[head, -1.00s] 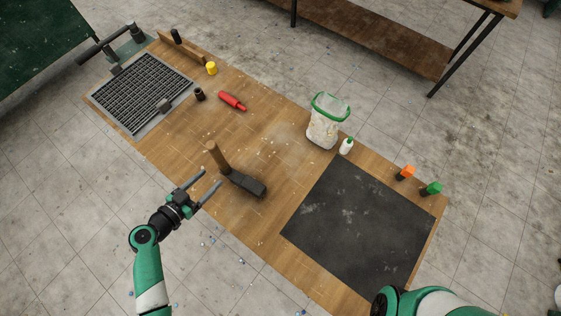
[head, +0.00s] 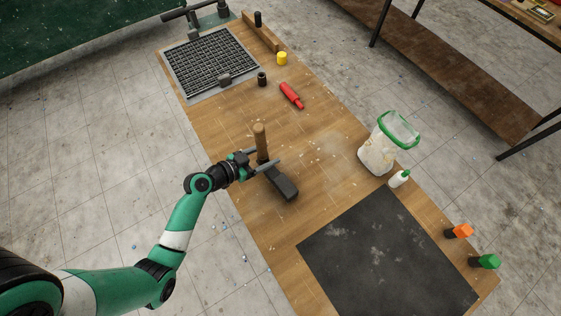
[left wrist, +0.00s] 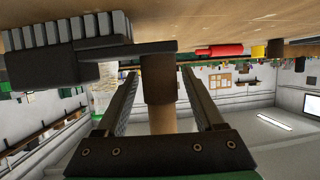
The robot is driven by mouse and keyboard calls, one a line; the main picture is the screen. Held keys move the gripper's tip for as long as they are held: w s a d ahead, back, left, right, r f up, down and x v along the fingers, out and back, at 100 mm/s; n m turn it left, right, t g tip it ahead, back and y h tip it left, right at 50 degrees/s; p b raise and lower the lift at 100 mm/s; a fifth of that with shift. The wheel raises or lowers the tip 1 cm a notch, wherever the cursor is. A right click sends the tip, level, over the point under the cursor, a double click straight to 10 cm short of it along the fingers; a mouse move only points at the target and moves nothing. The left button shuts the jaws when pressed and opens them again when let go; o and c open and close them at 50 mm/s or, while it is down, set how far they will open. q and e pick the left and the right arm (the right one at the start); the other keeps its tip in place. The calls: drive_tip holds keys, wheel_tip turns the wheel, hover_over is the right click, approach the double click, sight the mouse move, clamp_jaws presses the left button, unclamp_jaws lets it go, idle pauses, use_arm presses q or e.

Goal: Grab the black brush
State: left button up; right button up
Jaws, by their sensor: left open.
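The black brush (head: 282,184) rests on the wooden table near its left edge, its black head flat and its brown wooden handle (head: 260,140) standing up. My left gripper (head: 267,158) is open at the lower part of the handle, with one finger on either side. In the left wrist view, which shows the table along the top, the brush handle (left wrist: 159,82) stands between the two open fingers, with a visible gap on each side. The bristled head (left wrist: 60,50) is at the upper left there. My right gripper is not in view.
A dark mat (head: 385,255) lies in front. A white bucket with a green rim (head: 378,155) and a white bottle (head: 399,180) stand right of the brush. A red tool (head: 290,95), a yellow item (head: 282,58) and a grid tray (head: 211,64) are farther back.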

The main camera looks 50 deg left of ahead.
use_arm(q)
drive_tip(key=shift+x, duration=1.05)
clamp_jaws()
